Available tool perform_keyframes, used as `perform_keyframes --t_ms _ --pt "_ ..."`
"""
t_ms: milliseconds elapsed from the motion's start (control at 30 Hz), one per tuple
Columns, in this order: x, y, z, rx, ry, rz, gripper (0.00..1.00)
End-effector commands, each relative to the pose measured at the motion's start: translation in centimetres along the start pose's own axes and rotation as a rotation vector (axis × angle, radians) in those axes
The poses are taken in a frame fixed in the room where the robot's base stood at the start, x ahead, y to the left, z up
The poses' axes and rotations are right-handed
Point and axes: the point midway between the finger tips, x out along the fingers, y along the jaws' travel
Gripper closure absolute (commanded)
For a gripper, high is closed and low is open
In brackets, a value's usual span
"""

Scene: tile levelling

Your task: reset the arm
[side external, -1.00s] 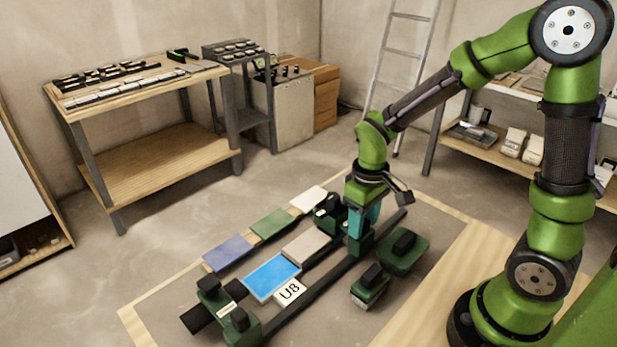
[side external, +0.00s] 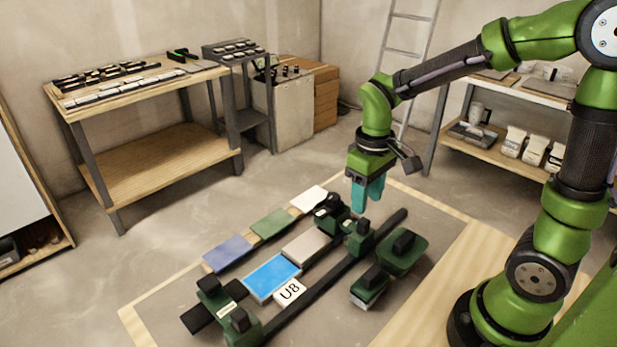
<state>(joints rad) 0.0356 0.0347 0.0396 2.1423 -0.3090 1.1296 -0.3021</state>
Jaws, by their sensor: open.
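My gripper (side external: 367,192) has teal fingers pointing down and is open and empty. It hangs in the air above the far end of the tile fixture, clear of the dark green clamp block (side external: 359,240) below it. My green arm reaches in from the right side of the picture. In the fixture lie a bright blue tile (side external: 270,276) and a beige tile (side external: 306,246). A white card marked U8 (side external: 290,291) lies beside the blue tile.
A slate-blue tile (side external: 228,253), a green tile (side external: 270,224) and a white tile (side external: 309,199) form a row at the left. A dark rail (side external: 320,289) runs along the fixture. Two dark green blocks with black knobs, one here (side external: 403,252), sit to its right. A workbench (side external: 150,85) stands behind.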

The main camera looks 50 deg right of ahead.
Motion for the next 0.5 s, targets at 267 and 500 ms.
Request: perform_keyframes --t_ms 267,500 --pt "-0.32 0.00 0.03 0.000 -0.001 0.000 0.53" --pt "-0.44 -0.54 0.68 0.094 0.043 -0.032 0.53"
